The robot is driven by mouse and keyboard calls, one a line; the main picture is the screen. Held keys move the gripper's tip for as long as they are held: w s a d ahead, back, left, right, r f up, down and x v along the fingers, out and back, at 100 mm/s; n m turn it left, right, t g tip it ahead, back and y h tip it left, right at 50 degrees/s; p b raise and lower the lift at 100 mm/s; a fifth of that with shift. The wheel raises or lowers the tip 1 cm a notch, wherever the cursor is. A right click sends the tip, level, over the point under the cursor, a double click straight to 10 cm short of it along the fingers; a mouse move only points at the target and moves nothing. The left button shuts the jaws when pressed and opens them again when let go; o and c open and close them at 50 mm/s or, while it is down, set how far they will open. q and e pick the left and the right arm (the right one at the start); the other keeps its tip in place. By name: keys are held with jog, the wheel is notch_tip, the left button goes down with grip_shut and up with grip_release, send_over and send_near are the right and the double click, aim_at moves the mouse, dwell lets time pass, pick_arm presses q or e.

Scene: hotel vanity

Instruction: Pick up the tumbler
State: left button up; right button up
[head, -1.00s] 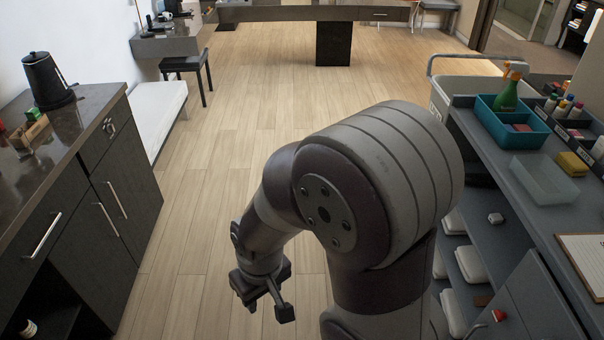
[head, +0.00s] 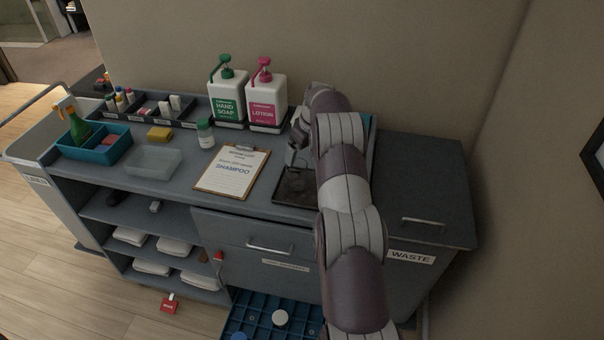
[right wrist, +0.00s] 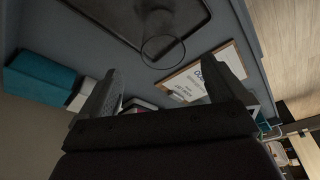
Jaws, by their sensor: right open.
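The tumbler (right wrist: 163,38) is clear glass and shows in the right wrist view as a thin round rim over a dark tray (right wrist: 120,18), just beyond my fingers. In the head view the same tray (head: 292,194) lies on the cart top, right of the clipboard; the glass is hard to make out there. My right gripper (head: 295,149) is over the back of the tray, partly hidden by my arm. In the right wrist view its fingers (right wrist: 162,82) are wide apart with nothing between them. My left gripper is not in view.
A clipboard (head: 231,171) lies left of the tray. Soap and lotion pump bottles (head: 248,100) stand behind. A small white bottle (head: 205,134), a clear bin (head: 153,161) and a blue caddy (head: 97,151) are further left. The waste-side cart top (head: 425,180) is bare.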

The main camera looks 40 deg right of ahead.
jog(key=b, duration=0.1)
send_over(296, 169)
jog(key=s+a, duration=0.2)
jog(key=s, duration=0.1)
notch_tip(296, 169, down, 5)
jog(key=f, duration=0.4)
jog(key=shift+w+d, duration=0.3)
jog(key=shift+d, duration=0.1)
jog(key=shift+w+a+f, duration=0.1)
jog(key=shift+f, duration=0.1)
jog(key=shift+w+a+f, duration=0.1)
jog(key=shift+w+a, duration=0.05)
jog(key=shift+w, duration=0.05)
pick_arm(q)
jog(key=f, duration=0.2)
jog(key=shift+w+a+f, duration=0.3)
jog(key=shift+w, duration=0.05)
pick_arm(e)
jog(key=shift+s, duration=0.1)
jog(key=c, duration=1.2)
